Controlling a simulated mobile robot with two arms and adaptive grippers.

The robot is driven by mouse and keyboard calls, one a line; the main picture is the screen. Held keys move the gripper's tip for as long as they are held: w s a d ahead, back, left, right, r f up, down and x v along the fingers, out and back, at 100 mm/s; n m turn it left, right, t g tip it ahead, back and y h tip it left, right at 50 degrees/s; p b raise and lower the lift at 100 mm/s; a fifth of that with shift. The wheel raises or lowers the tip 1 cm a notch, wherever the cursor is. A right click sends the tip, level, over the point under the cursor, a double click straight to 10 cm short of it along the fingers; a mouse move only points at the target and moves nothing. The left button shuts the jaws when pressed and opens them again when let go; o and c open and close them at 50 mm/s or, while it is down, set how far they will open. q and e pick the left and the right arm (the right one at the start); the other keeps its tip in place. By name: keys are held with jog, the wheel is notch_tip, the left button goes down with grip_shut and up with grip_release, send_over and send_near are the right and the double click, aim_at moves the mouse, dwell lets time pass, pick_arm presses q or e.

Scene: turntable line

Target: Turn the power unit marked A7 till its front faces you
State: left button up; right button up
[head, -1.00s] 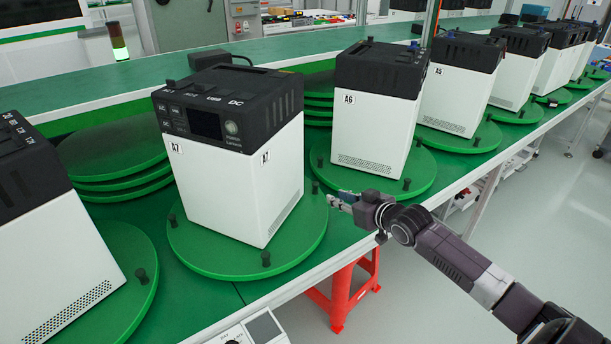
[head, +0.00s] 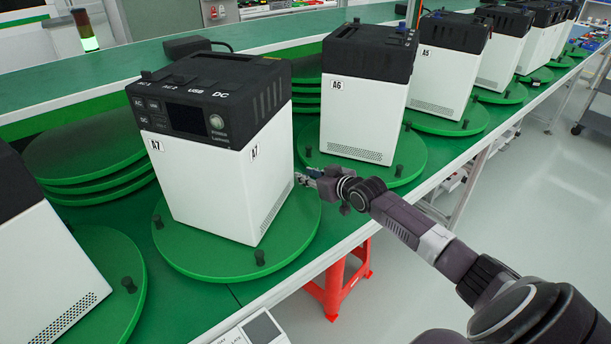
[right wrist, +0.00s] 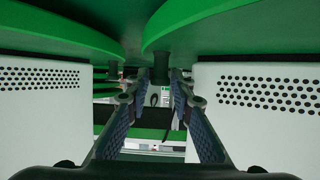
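The power unit marked A7 (head: 205,190) is a white box with a black top. It stands on a round green turntable (head: 200,258) with black pegs (head: 259,257). Its face with the screen (head: 190,119) points toward the lower left, and its vented side shows at the right. My right gripper (head: 305,178) is at the right rim of this turntable, between A7 and A6. In the right wrist view, which looks upside down, the gripper (right wrist: 154,98) is open. A black peg (right wrist: 160,68) under the right-hand green disc lines up between its fingers. My left gripper is not in view.
Unit A6 (head: 355,120) stands on its own turntable (head: 412,165) close on the right, with A5 (head: 437,82) and more units beyond. Another unit (head: 45,270) is at the left. Stacked green discs (head: 95,150) lie behind A7. A red stool (head: 335,290) is under the table edge.

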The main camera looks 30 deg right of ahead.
jog(key=shift+w+f, duration=0.15)
jog(key=shift+w, duration=0.2)
grip_shut()
